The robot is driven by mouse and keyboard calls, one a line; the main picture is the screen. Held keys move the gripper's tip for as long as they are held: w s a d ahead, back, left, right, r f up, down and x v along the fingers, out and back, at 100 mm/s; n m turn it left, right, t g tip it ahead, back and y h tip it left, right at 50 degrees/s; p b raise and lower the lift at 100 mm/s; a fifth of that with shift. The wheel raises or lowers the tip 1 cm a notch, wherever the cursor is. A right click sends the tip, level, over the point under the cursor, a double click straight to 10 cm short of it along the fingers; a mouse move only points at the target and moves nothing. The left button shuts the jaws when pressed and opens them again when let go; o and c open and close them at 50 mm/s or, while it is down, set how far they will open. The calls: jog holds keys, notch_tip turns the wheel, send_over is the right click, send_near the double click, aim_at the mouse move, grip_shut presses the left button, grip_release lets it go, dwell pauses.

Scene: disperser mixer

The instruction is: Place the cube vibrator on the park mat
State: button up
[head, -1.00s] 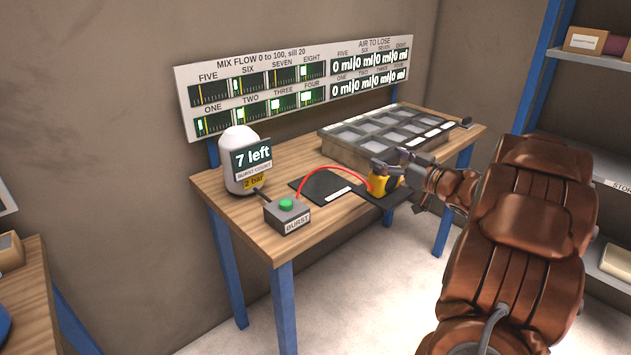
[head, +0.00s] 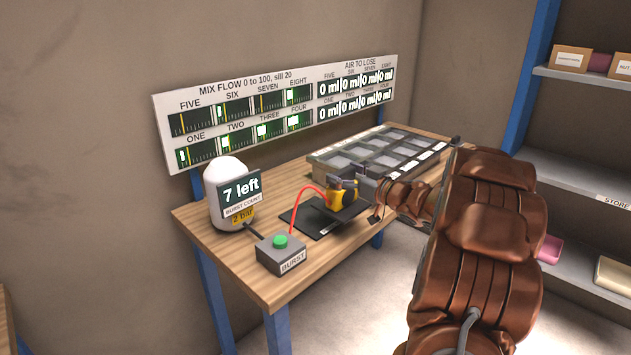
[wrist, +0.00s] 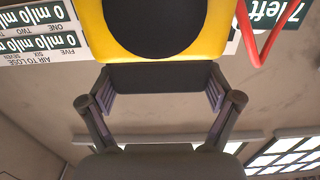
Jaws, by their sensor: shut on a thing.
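The cube vibrator (head: 343,197) is a small yellow body with a red hose running left from it. In the wrist view its yellow body and round black face (wrist: 155,22) fill the top. My gripper (head: 354,181) is shut on it; in the wrist view both fingers (wrist: 160,88) meet its near side. The park mat (head: 297,216) is a thin dark mat with a white label strip, flat on the wooden table. The vibrator shows over the mat's back right part. I cannot tell whether it touches the mat, as the gripper and its underside hide this.
The grey burst box (head: 284,258) with a green button stands front left of the mat. The white tank (head: 222,190) with a "7 left" sign is behind it. A grey compartment tray (head: 372,158) lies behind the vibrator. Bare wood (head: 265,190) shows left of the mat.

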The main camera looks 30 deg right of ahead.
aim_at(344, 193)
jog(key=w+a+f, duration=0.3)
jog(key=w+f, duration=0.1)
jog(key=w, duration=0.3)
jog(key=shift+w+a+p, duration=0.2)
jog(key=shift+a+p, duration=0.15)
jog(key=shift+a, duration=0.05)
jog(key=shift+f, duration=0.2)
jog(key=o, duration=1.5)
jog(key=shift+o, duration=0.2)
jog(key=b+v, duration=0.1)
jog(key=v, duration=1.1)
jog(key=shift+r, duration=0.1)
